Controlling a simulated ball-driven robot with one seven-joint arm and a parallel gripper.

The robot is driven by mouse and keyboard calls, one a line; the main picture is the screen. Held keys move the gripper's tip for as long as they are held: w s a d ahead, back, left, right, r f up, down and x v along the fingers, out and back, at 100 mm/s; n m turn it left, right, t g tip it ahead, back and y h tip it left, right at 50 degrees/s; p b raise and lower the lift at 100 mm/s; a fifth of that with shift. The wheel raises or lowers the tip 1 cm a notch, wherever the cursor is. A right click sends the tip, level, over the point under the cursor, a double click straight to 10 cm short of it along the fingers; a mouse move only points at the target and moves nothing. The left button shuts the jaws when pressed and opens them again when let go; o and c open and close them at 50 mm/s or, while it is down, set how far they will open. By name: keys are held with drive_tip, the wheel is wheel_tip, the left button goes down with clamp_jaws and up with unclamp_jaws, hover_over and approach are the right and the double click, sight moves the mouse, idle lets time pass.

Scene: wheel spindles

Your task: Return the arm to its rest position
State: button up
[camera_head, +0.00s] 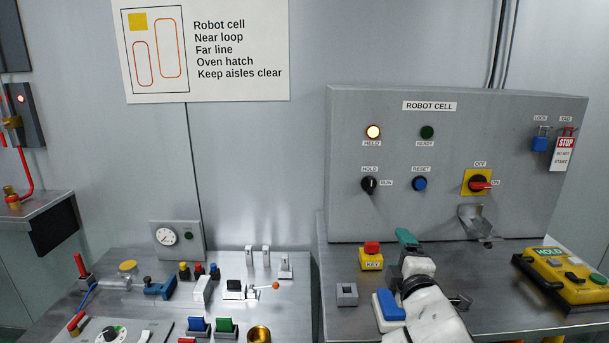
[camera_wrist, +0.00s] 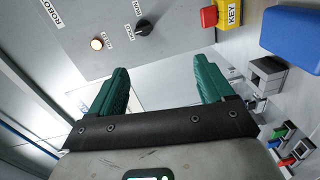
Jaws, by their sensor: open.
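My white arm (camera_head: 427,307) reaches up from the bottom of the head view, over the right bench in front of the grey robot cell panel. My gripper (camera_head: 406,237) shows there as a teal finger at the arm's far end. In the wrist view, both teal fingers of my gripper (camera_wrist: 160,82) stand wide apart with nothing between them. The gripper's far side is hidden in the head view.
The control panel (camera_head: 455,140) stands behind the arm, its HELD lamp (camera_head: 373,132) lit. A yellow key box (camera_head: 371,259) and a grey block (camera_head: 347,294) sit left of the arm. A yellow HOLD pendant (camera_head: 566,275) lies right. The left bench (camera_head: 285,318) is crowded.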

drive_tip(key=s+d+f+m+g, duration=0.2)
drive_tip(key=s+f+m+g, duration=0.25)
drive_tip(key=s+f, duration=0.6)
drive_tip(key=s+d+f+m+g, duration=0.2)
drive_tip(key=s+f+m+g, duration=0.3)
drive_tip(key=s+f, duration=0.55)
drive_tip(key=s+d+f+m+g, duration=0.1)
drive_tip(key=s+f+m+g, duration=0.2)
drive_tip(key=s, duration=1)
drive_tip(key=s+d+f+m+g, duration=0.2)
drive_tip(key=s+f+m+g, duration=0.1)
drive_tip(key=s, duration=1.1)
wheel_tip(320, 180, down, 2)
drive_tip(key=shift+d+f+m+g, duration=0.15)
drive_tip(key=shift+d+m+g, duration=0.2)
drive_tip(key=shift+m, duration=0.4)
drive_tip(key=shift+a, duration=0.1)
drive_tip(key=shift+c, duration=0.5)
